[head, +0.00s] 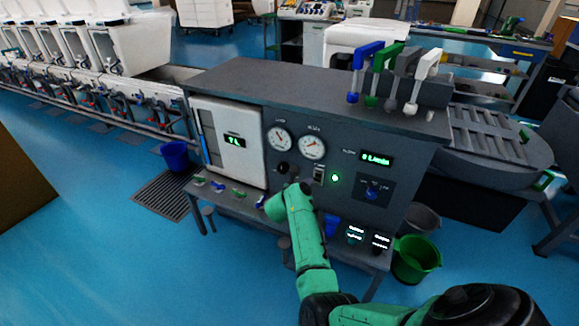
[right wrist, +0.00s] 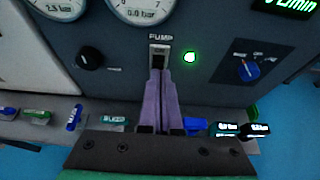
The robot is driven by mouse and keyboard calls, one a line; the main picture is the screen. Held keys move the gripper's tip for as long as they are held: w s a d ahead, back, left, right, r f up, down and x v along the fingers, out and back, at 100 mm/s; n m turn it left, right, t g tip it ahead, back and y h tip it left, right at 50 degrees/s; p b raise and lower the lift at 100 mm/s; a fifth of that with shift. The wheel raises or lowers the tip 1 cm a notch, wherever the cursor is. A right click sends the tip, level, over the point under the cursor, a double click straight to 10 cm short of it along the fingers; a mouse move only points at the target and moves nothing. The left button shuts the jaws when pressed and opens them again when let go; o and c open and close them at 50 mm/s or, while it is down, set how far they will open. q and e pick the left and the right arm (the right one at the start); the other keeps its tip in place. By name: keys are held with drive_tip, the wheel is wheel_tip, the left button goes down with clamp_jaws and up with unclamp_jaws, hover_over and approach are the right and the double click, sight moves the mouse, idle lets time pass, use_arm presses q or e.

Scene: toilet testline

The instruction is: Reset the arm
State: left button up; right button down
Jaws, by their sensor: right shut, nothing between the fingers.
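My right arm (head: 308,240) is green and reaches from the bottom right of the head view toward the front of a dark grey test console (head: 400,150). In the right wrist view my right gripper (right wrist: 162,82) is shut and empty. Its two fingers lie together and point at the panel, just below the pump switch (right wrist: 160,55). I cannot tell whether the tips touch the switch or panel. In the head view the pump switch (head: 318,174) shows right of the arm's end, where the fingers are hard to make out. My left gripper is not in view.
A green light (head: 335,178) glows beside the switch. Two gauges (head: 312,146), a black knob (right wrist: 89,58) and a blue knob (head: 372,190) are on the panel. A narrow shelf with small coloured items (head: 238,192) juts out below. A green bucket (head: 416,258) stands at right.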

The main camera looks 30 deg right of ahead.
drive_tip(key=s+a+f+n+t+y+p, duration=0.2)
drive_tip(key=s+a+f+n+y+p, duration=0.4)
drive_tip(key=n, duration=0.9)
drive_tip(key=s+a+f+n+t+y+p, duration=0.2)
drive_tip(key=s+a+f+n, duration=0.4)
drive_tip(key=f+n, duration=0.7)
drive_tip(key=s+f+n+g+y+p, duration=0.1)
drive_tip(key=s+f+n+g, duration=0.2)
drive_tip(key=s+n, duration=0.4)
drive_tip(key=s+f+n+g+y+p, duration=0.1)
drive_tip(key=s+f+n+g, duration=0.2)
drive_tip(key=s, duration=1.4)
drive_tip(key=s+f+n+g+y+p, duration=0.1)
drive_tip(key=s+f+n+g+p, duration=0.1)
drive_tip(key=s+n, duration=0.9)
drive_tip(key=s+f+g, duration=0.1)
drive_tip(key=g, duration=0.1)
drive_tip(key=shift+s+a+f+n+g, duration=0.3)
drive_tip(key=shift+a+g, duration=0.1)
drive_tip(key=shift+w, duration=0.1)
